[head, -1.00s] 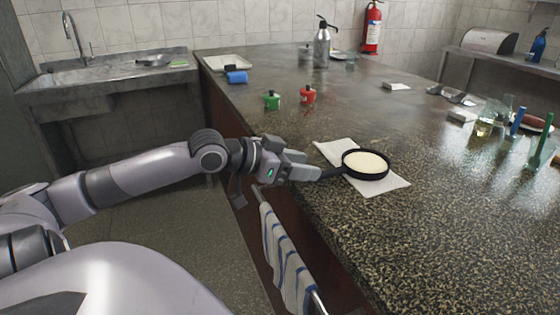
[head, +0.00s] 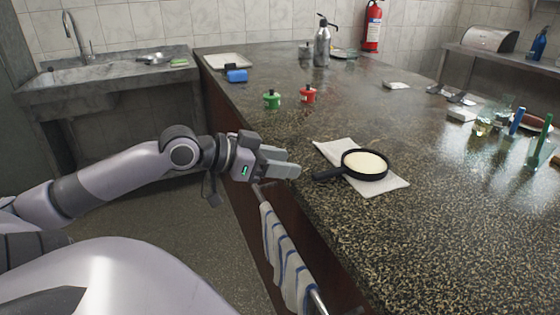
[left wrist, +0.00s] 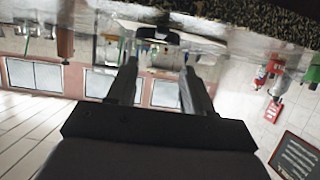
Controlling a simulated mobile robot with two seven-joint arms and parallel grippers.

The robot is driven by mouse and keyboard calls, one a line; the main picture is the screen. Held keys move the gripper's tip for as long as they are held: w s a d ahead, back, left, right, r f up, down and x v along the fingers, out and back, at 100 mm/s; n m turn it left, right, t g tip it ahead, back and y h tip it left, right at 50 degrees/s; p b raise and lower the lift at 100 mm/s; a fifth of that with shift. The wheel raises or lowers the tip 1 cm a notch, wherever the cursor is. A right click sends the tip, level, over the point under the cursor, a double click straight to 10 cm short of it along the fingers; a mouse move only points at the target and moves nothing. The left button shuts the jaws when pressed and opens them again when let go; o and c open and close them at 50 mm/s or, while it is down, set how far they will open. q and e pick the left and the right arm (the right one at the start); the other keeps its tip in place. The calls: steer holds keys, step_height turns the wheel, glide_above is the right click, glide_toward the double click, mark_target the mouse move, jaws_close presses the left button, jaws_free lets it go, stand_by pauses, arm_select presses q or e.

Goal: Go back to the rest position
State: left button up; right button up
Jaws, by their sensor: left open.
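My left gripper (head: 283,165) is at the near edge of the counter in the head view, open and empty. It is a little to the left of the handle of a black frying pan (head: 365,165) and apart from it. The pan holds a pale, cream-coloured filling and rests on a white cloth (head: 395,183). In the left wrist view the two fingers of the left gripper (left wrist: 157,85) are spread with nothing between them. My right gripper is in neither view.
The speckled counter (head: 450,230) has clear room at the front right. A striped towel (head: 285,255) hangs on a rail below the edge. Green (head: 271,100) and red (head: 308,95) pots stand further back. Bottles and holders crowd the right side. A sink (head: 100,80) is at the back left.

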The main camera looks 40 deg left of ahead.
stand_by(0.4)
arm_select(q)
steer(key=s+f+n+y, duration=0.1)
steer(key=f, duration=0.4)
steer(key=s+f+y+p, duration=0.1)
steer(key=s+f, duration=0.1)
steer(key=f, duration=0.4)
steer(key=s+f+n+g+y+p, duration=0.1)
steer(key=s+f, duration=0.1)
steer(key=f, duration=0.4)
steer(key=shift+s+a+f+n, duration=0.1)
steer(key=shift+a+f+n, duration=0.1)
steer(key=shift+n, duration=0.1)
steer(key=s+d+f+p, duration=0.1)
steer(key=s+d+f, duration=0.2)
steer(key=d, duration=0.3)
steer(key=s+d+f+p, duration=0.1)
steer(key=s+d+f, duration=0.1)
steer(key=d+f, duration=0.2)
steer(key=s+d+f+g, duration=0.1)
steer(key=s+d+f, duration=0.2)
steer(key=d, duration=0.5)
steer(key=shift+s+d+f+p, duration=0.15)
steer(key=shift+s+f+p, duration=0.25)
steer(key=shift+f, duration=0.1)
steer(key=shift+c, duration=0.8)
steer(key=shift+a, duration=0.25)
